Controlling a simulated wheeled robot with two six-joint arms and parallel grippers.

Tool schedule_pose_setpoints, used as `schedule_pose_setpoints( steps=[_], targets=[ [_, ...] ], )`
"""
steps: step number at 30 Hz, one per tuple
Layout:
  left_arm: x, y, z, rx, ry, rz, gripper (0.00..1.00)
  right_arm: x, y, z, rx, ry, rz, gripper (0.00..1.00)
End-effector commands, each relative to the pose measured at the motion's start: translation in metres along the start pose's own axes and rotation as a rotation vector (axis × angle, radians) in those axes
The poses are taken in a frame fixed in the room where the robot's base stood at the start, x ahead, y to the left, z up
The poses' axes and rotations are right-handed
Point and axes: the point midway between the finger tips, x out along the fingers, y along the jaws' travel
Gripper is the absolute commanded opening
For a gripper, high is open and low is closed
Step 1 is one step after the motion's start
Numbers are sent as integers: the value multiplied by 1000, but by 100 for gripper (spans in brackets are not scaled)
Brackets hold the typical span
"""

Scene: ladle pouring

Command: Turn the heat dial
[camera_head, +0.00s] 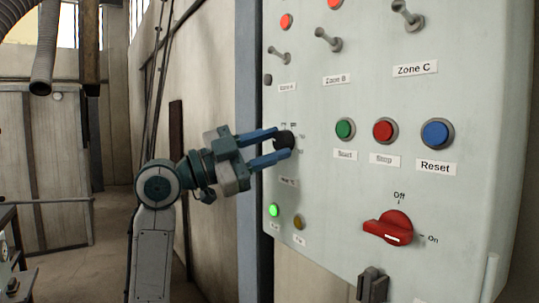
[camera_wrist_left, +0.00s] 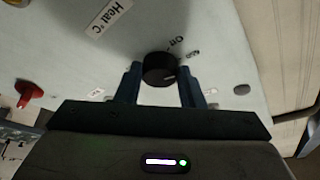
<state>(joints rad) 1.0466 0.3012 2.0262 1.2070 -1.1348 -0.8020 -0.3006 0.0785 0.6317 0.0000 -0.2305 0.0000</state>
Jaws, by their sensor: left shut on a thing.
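The heat dial (camera_head: 285,139) is a round black knob on the left part of the pale control panel (camera_head: 459,190). In the left wrist view the dial (camera_wrist_left: 159,68) shows a light pointer mark, with printed marks beside it and a "Heat °C" label (camera_wrist_left: 108,17). My left gripper (camera_head: 279,145) has its blue fingers on either side of the dial, shut on it. In the left wrist view the same fingers (camera_wrist_left: 158,84) flank the knob. My right gripper is in neither view.
The panel also carries a green Start button (camera_head: 345,129), a red Stop button (camera_head: 384,130), a blue Reset button (camera_head: 436,133) and a red rotary switch (camera_head: 390,228). Several toggle switches sit above. A lit green lamp (camera_head: 274,210) is below the dial. Open floor lies left of my arm.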

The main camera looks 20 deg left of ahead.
Motion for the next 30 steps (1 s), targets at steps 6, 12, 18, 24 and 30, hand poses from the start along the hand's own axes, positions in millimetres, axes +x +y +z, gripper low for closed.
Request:
schedule_pose_setpoints(
  steps=[6,12,18,24,30],
  targets=[
    [0,0,1,51,-1,22,12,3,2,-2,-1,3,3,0],
    [0,-1,0,64,-1,28,12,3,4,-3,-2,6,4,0],
    [0,-1,0,63,-1,28,12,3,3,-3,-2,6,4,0],
    [0,-1,0,63,-1,27,57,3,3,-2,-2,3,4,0],
    [0,-1,0,63,-1,27,57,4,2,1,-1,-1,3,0]
  ],
)
